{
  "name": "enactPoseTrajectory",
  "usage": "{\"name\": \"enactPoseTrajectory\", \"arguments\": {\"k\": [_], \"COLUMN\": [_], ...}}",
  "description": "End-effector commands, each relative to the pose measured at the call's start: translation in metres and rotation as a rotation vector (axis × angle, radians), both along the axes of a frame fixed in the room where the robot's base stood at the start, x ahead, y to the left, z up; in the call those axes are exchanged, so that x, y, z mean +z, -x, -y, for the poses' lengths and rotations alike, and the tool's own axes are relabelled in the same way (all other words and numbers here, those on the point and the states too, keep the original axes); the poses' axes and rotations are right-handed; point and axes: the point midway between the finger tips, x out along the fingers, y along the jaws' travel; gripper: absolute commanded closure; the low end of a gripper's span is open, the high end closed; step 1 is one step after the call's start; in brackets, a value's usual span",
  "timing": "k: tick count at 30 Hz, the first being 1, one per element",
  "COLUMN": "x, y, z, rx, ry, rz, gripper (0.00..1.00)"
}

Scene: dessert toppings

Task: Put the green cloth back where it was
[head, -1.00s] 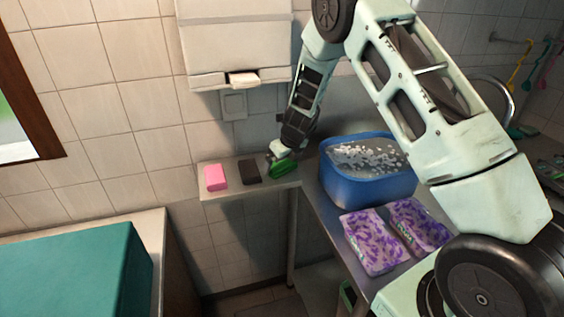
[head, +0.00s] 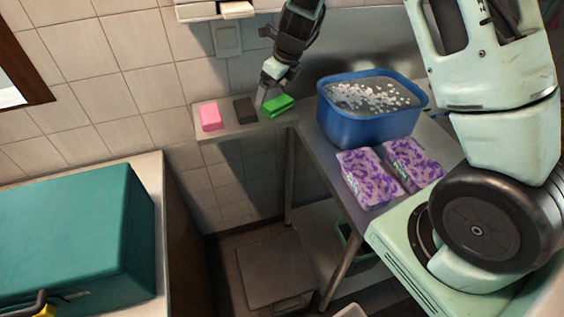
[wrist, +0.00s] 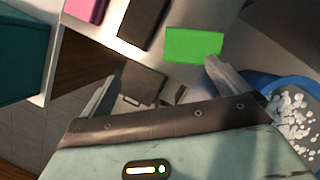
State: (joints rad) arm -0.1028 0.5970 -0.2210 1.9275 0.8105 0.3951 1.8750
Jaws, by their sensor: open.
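The green cloth (head: 278,106), a small folded block, lies on the narrow shelf (head: 215,134) at the right end of a row. It also shows in the wrist view (wrist: 194,44). My gripper (head: 267,94) is open and empty, just above and beside the cloth's left side in the head view. In the wrist view its two fingers (wrist: 156,82) are spread wide, with the cloth beyond the right fingertip. The cloth appears apart from the fingers, though contact is hard to tell.
A black block (head: 245,110) and a pink block (head: 211,117) lie left of the cloth. A blue tub (head: 366,125) with white foam stands close on the right. Two purple-patterned packs (head: 369,178) lie in front of it. A teal box (head: 75,235) is at left.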

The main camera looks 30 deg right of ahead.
Motion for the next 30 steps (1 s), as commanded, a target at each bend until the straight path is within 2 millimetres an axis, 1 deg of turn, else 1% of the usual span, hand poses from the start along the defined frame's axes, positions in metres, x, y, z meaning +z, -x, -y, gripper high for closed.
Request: {"name": "enactPoseTrajectory", "arguments": {"k": [1,2,3,5,6,8,9,11,12,14,15,18,21,22,25,27,30], "x": [0.012,0.019,0.027,0.04,0.048,0.059,0.065,0.073,0.078,0.082,0.085,0.087,0.087,0.087,0.087,0.087,0.087], "y": [0.015,0.027,0.045,0.077,0.1,0.136,0.16,0.198,0.224,0.26,0.282,0.325,0.353,0.359,0.37,0.372,0.372], "z": [-0.031,-0.049,-0.074,-0.109,-0.129,-0.156,-0.171,-0.187,-0.195,-0.202,-0.204,-0.201,-0.194,-0.193,-0.188,-0.187,-0.187], "rx": [0.176,0.297,0.477,0.763,0.956,1.247,1.442,1.734,1.93,2.211,2.388,2.77,3.04,-3.054,-2.93,-2.898,-2.894], "ry": [0.018,0.034,0.059,0.1,0.132,0.178,0.211,0.264,0.3,0.355,0.391,0.468,0.52,-0.523,-0.503,-0.496,-0.495], "rz": [0.009,0.013,0.025,0.049,0.071,0.108,0.137,0.181,0.211,0.255,0.282,0.334,0.36,-0.36,-0.341,-0.335,-0.335], "gripper": [0.0,0.0,0.0,0.0,0.0,0.0,0.0,0.0,0.0,0.0,0.0,0.0,0.0,0.0,0.0,0.0,0.0]}}
